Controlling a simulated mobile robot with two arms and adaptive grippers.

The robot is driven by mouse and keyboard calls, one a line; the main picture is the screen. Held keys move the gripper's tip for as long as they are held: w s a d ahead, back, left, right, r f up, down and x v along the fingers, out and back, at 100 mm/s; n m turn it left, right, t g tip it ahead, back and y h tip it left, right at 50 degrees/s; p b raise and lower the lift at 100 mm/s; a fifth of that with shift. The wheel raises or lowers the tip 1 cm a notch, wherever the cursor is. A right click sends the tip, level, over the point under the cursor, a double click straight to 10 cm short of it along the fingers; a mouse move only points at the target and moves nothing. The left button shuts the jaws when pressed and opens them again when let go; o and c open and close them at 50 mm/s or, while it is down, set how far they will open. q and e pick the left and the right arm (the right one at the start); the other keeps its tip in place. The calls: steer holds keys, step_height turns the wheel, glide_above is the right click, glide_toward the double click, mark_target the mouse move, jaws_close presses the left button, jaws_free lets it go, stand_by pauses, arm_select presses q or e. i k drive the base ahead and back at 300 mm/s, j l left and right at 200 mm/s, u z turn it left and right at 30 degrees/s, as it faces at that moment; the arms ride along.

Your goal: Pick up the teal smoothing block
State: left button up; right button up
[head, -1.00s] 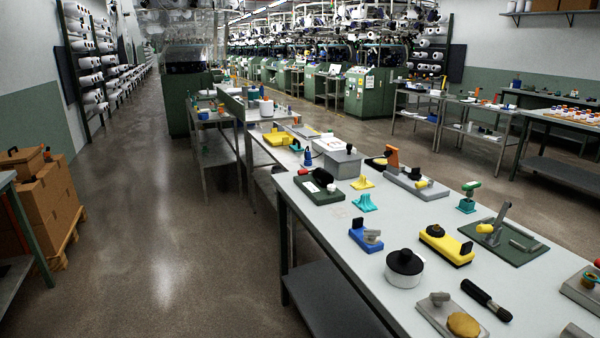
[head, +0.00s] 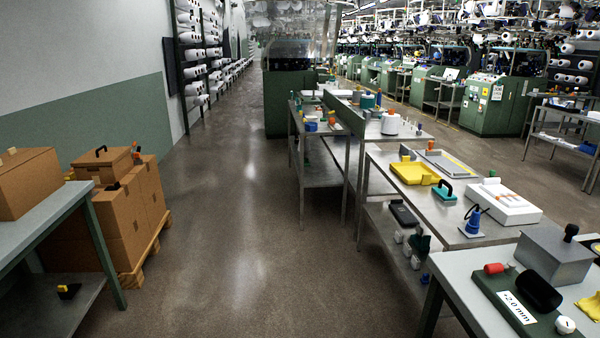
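Neither of my grippers is in view, and nothing touches the block.
A near table (head: 452,279) at lower right holds a grey lidded box (head: 556,254) and a green board (head: 508,307). A blue funnel-like tool (head: 472,224) stands near the block. Cartons (head: 128,215) and a left bench (head: 45,220) flank the open floor aisle (head: 240,240).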

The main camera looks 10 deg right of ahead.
mark_target(445, 195)
steer(key=i+j+z, duration=0.1)
steer(key=i+z, duration=0.3)
steer(key=i+j+z, duration=0.4)
steer(key=i, duration=0.2)
steer(key=i+j+z, duration=0.4)
steer(key=i+l, duration=0.1)
